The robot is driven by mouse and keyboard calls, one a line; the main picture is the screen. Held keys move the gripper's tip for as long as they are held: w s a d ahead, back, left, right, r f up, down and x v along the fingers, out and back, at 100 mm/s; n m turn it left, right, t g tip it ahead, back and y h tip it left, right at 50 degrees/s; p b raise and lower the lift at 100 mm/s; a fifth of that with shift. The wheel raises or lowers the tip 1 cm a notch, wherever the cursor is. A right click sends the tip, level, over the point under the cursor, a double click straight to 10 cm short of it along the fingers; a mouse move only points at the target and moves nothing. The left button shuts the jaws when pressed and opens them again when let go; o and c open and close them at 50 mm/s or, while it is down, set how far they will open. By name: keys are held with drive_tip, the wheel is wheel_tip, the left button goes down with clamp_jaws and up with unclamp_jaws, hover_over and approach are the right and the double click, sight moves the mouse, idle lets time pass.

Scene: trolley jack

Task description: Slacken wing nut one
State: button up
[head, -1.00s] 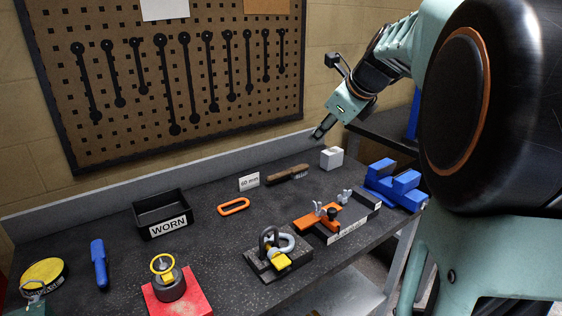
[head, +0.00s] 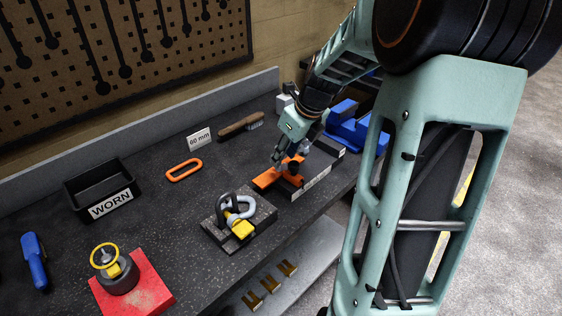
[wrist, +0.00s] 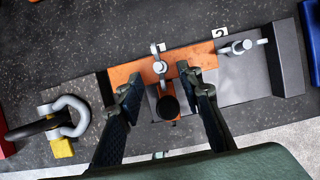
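Wing nut one (wrist: 159,66) is a small grey winged nut by the label "1", on an orange plate (wrist: 190,56). The plate also shows in the head view (head: 266,179). My gripper (wrist: 160,80) is open, with one finger on each side of the wing nut and gaps showing on both sides. In the head view my gripper (head: 279,163) is down at the orange plate and hides the wing nut. A black knob (wrist: 168,107) stands between the fingers, nearer the palm. A second wing nut (wrist: 240,47) sits to the right by the label "2".
A shackle (wrist: 72,112) with a yellow part sits left of the plate. The grey block (wrist: 287,60) rises at the fixture's right end. A blue holder (head: 350,125), wire brush (head: 240,126) and WORN bin (head: 98,185) stand around the bench.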

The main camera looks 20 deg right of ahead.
sight(281, 166)
drive_tip(key=shift+x, duration=1.75)
clamp_jaws()
